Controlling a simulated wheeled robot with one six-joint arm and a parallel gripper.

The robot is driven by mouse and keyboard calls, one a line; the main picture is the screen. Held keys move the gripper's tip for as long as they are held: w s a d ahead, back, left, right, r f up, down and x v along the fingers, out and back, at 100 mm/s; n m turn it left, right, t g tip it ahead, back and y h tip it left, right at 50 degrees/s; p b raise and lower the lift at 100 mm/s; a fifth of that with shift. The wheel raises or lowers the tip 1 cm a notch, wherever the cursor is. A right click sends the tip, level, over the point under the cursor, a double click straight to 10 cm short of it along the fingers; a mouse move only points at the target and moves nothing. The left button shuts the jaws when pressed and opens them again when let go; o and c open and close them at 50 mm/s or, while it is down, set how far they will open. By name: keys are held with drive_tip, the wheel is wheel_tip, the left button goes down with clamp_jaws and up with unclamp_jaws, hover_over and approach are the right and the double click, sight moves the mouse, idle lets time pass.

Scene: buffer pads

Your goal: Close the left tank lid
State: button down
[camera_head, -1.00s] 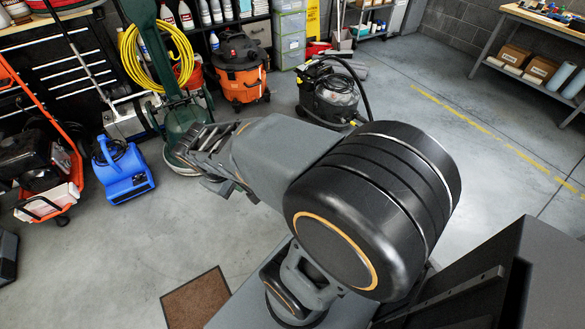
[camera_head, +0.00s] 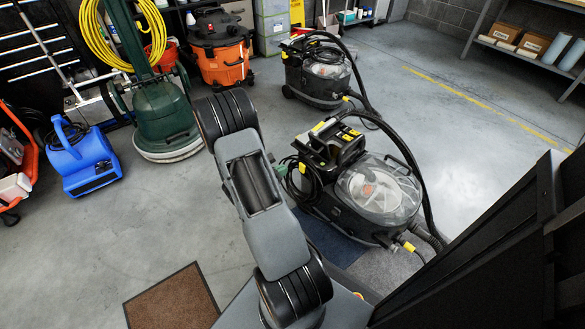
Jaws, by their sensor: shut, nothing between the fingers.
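A black extractor machine (camera_head: 340,205) with yellow parts stands close on the right of my arm. Its clear domed tank lid (camera_head: 378,190) faces up, with a black hose arching over it; I cannot tell whether the lid is fully seated. A second similar black machine (camera_head: 318,92) stands farther back, with its own clear dome (camera_head: 328,66). I cannot tell from the picture which tank is called left. My arm stands in front of the near machine's left side.
A green floor machine (camera_head: 165,118), a blue blower (camera_head: 88,163) and an orange vacuum (camera_head: 222,50) stand at the back left. A brown mat (camera_head: 172,298) lies in front. A dark panel edges the lower right. The floor at right centre is clear.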

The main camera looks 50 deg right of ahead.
drive_tip(key=s+d+b, duration=0.2)
drive_tip(key=d+b, duration=0.2)
drive_tip(key=d, duration=0.8)
drive_tip(key=shift+s+f, duration=0.25)
